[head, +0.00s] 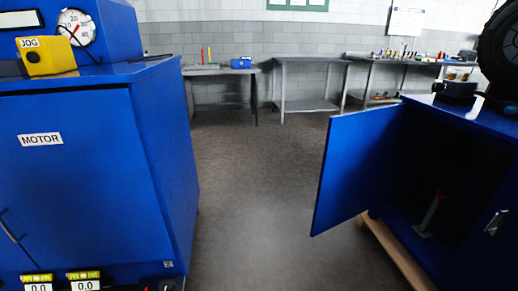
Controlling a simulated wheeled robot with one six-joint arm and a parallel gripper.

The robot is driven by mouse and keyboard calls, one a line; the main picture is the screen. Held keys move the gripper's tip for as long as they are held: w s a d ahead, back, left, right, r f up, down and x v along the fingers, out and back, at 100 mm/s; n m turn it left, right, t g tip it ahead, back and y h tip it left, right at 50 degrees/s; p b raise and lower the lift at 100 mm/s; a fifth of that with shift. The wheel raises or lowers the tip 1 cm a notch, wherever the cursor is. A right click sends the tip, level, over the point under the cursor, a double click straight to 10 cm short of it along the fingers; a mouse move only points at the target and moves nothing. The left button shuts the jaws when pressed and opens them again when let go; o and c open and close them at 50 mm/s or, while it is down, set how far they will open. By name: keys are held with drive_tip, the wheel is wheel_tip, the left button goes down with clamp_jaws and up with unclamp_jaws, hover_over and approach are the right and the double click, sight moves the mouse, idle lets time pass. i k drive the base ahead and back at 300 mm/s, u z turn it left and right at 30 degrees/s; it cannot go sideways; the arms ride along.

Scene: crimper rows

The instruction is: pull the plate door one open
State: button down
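A blue door (358,165) on the right-hand cabinet (475,122) stands swung wide open toward the aisle. No label is readable on it, so I cannot tell for sure that it is plate door one. The dark inside of the cabinet shows, with a grey upright piece (431,213) with a red top standing in it. A metal handle (496,222) shows at the right edge on a blue panel of the same cabinet. My gripper is not recognisable in this view.
A blue cabinet (174,150) labelled MOTOR stands at left, with a yellow JOG box (45,57) and a gauge (76,27). Bare floor (255,190) lies between the cabinets. Metal tables (312,104) line the back wall. A black ribbed round part (502,45) is at upper right.

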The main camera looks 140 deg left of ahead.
sight(358, 147)
drive_tip(key=u, duration=4.15)
drive_tip(key=i, duration=1.65)
